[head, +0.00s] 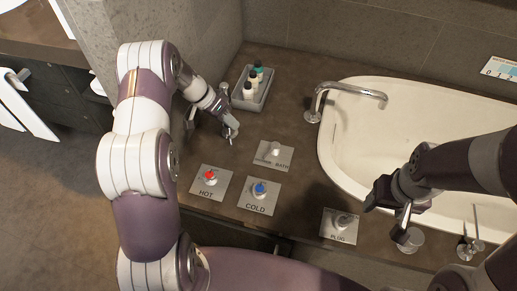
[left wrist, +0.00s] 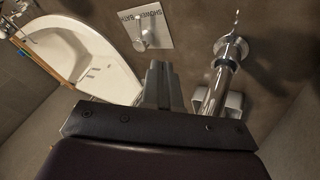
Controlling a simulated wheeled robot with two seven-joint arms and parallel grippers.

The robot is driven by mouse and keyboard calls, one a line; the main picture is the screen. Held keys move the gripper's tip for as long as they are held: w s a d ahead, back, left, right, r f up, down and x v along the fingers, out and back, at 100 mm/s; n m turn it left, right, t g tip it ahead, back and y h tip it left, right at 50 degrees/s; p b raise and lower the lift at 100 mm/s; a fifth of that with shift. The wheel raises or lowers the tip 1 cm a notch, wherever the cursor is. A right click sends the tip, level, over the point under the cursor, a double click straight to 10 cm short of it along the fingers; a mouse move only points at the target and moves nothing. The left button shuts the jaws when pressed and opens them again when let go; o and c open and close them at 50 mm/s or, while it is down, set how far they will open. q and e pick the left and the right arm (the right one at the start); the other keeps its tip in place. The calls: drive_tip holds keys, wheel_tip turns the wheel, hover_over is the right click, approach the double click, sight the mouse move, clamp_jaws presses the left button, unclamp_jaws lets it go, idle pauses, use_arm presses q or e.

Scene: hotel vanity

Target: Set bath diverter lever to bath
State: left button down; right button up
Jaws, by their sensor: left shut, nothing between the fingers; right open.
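The bath diverter is a grey plate (head: 266,160) with a pale metal lever (head: 275,148), lying on the brown counter. The word BATH is legible on its right part in the head view. In the left wrist view the plate (left wrist: 159,29) reads SHOWER BATH, and its lever (left wrist: 141,40) stands on it. I cannot tell which word the lever points to. My left gripper (head: 233,132) is shut and empty, above the counter to the upper left of the plate, apart from it. Its fingers (left wrist: 160,83) show in the left wrist view. My right gripper (head: 388,207) is open near the basin's front edge.
HOT plate with red knob (head: 210,176), COLD plate with blue knob (head: 260,189) and PLUG plate (head: 340,224) line the counter front. A grey tray (head: 240,104) with bottles stands behind my left gripper. A chrome spout (head: 345,88) reaches over the white basin (head: 350,140).

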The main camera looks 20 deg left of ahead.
sight(270, 152)
idle(0.3)
use_arm(q)
drive_tip(key=x, duration=1)
drive_tip(key=shift+b, duration=0.4)
drive_tip(key=shift+s+d+f, duration=0.15)
drive_tip(key=shift+s+d, duration=0.1)
drive_tip(key=shift+d, duration=0.35)
drive_tip(key=shift+s+d+f, duration=0.15)
drive_tip(key=shift+s+d, duration=0.15)
drive_tip(key=shift+d, duration=0.25)
drive_tip(key=shift+s+d+f, duration=0.2)
drive_tip(key=shift+s+d, duration=0.1)
drive_tip(key=shift+d, duration=0.25)
